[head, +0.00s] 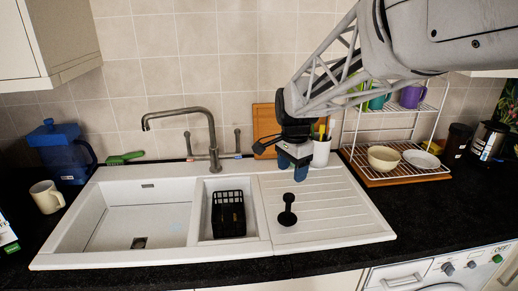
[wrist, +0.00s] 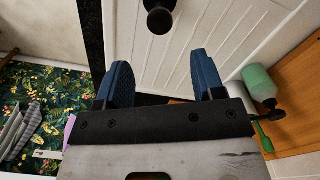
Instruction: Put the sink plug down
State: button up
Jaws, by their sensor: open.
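The black sink plug (head: 288,211) is on the ribbed white draining board (head: 345,222), right of the sink basins. It looks like a round disc with a knobbed stem. In the wrist view the plug (wrist: 159,18) is at the top edge, partly cut off, beyond the fingertips. My gripper (head: 292,166) has blue fingers and hangs over the back part of the draining board, behind the plug and apart from it. In the wrist view my gripper (wrist: 160,62) is open, with nothing between the fingers.
A black basket (head: 228,214) stands in the small basin. The tap (head: 211,130) rises behind the sink. A white utensil pot (head: 321,152) is close beside my gripper. A wire dish rack (head: 400,140) with bowls stands at the right. The draining board around the plug is clear.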

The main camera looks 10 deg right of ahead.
jog(key=shift+s, duration=0.1)
dwell(0.5)
jog(key=s+d+r+n+t, duration=0.1)
jog(key=s+n, duration=1.1)
jog(key=s, duration=1.6)
jog(key=shift+d+n+t, duration=0.15)
jog(key=shift+n+t, duration=0.15)
jog(key=shift+t, duration=0.5)
jog(key=shift+w, duration=0.1)
